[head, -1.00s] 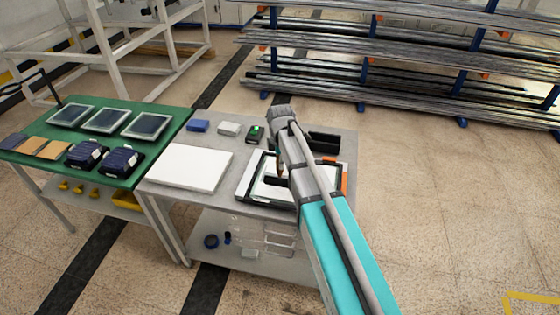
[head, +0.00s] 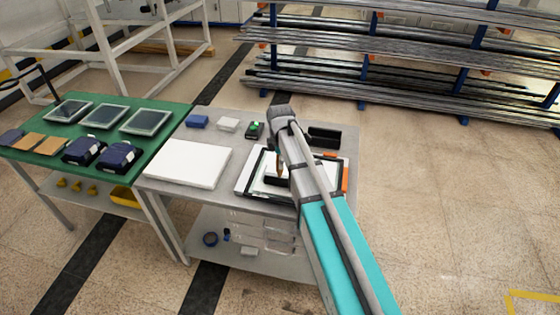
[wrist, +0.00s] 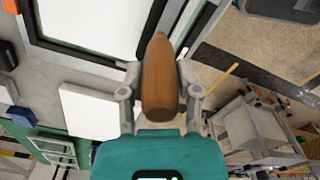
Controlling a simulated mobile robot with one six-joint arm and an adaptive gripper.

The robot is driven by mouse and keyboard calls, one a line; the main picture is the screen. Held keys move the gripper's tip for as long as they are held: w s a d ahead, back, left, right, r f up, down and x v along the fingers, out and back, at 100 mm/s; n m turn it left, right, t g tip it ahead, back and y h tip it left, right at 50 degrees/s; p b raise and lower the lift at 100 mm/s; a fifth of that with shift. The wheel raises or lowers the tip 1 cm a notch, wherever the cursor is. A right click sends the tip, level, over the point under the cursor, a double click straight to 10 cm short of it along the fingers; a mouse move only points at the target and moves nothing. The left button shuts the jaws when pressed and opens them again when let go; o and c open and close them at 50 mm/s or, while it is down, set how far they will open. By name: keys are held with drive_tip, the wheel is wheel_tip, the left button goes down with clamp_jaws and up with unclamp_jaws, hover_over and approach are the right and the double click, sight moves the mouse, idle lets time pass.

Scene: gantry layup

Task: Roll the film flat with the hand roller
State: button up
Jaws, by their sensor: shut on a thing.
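My gripper (wrist: 158,82) is shut on the brown wooden handle (wrist: 160,65) of the hand roller, which stands out between its fingers in the wrist view. In the head view the handle shows beside my arm, with the roller's black part (head: 274,181) low over the white panel. The panel (head: 258,184) lies inside a dark frame (head: 243,179) on the grey table; the frame's edge also shows in the wrist view (wrist: 78,48). I cannot make out the film apart from the panel, nor whether the roller touches it.
A white board (head: 186,163) lies left of the frame. A blue box (head: 198,121), a pale block (head: 229,125), a dark device with a green light (head: 255,130) and a black tray (head: 324,137) stand along the back. An orange strip (head: 345,177) marks the right edge.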

drive_tip(key=shift+f+b, duration=0.4)
idle(0.8)
drive_tip(key=shift+w, duration=0.1)
drive_tip(key=shift+w+d, duration=0.35)
drive_tip(key=shift+w, duration=0.6)
drive_tip(key=shift+w+d, duration=0.3)
drive_tip(key=shift+w, duration=0.6)
drive_tip(key=shift+s, duration=0.1)
drive_tip(key=shift+s+a, duration=0.3)
drive_tip(key=shift+s, duration=0.65)
drive_tip(key=shift+s+a, duration=0.3)
drive_tip(key=shift+s, duration=0.65)
drive_tip(key=shift+r, duration=0.1)
